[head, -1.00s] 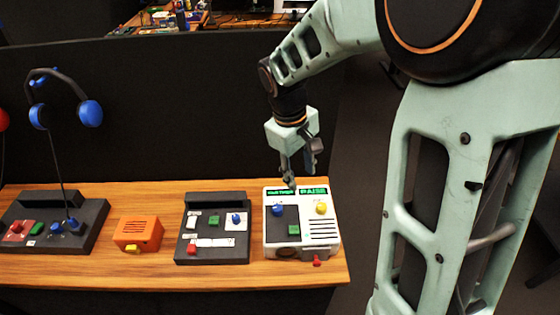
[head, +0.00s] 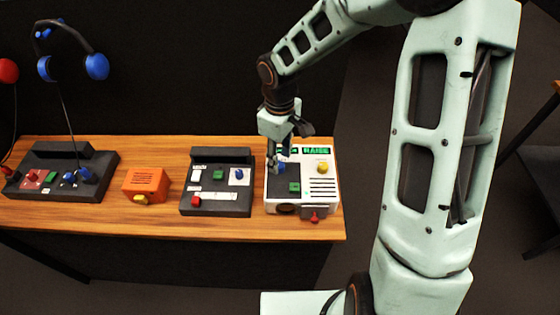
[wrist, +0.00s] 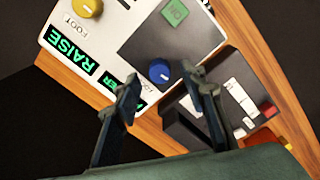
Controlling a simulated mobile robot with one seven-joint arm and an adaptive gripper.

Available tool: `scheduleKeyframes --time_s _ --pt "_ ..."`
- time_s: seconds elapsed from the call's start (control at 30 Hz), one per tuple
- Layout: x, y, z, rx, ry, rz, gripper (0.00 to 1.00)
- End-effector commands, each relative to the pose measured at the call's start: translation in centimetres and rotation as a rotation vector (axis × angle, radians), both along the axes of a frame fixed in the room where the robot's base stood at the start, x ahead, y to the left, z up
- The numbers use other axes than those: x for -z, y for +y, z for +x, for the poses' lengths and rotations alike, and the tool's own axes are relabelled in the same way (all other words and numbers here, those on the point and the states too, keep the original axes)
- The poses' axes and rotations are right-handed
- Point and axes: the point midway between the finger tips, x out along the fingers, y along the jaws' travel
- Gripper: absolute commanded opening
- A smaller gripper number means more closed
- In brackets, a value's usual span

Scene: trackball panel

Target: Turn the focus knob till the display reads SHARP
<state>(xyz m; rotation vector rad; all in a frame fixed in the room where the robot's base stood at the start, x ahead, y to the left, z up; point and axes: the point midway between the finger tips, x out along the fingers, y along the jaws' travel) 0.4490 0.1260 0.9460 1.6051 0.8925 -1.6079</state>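The white panel (head: 328,204) stands at the right end of the table. Its green-lit display (head: 316,150) reads RAISE, also in the wrist view (wrist: 67,50); a second lit strip (wrist: 107,82) beside it is partly hidden by a finger. The blue knob's label is mostly hidden, and I read no FOCUS label. My gripper (head: 277,162) is open, pointing down over the blue knob. In the wrist view the knob shows between the fingertips (wrist: 163,84); contact is unclear.
The table's right edge is near.

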Motion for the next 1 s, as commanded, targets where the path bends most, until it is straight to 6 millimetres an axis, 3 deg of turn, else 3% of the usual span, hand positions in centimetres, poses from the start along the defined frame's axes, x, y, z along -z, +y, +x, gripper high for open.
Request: scheduleKeyframes --time_s 0.2,0.53,0.87,1.0 --pt "2.1 0.0 0.0 0.001 0.000 0.000 0.38" --pt "2.4 0.0 0.0 0.000 -0.001 -0.001 0.37" --pt "2.4 0.0 0.0 0.001 -0.001 -0.001 0.01" --pt "2.4 0.0 0.0 0.003 -0.001 -0.001 0.00"
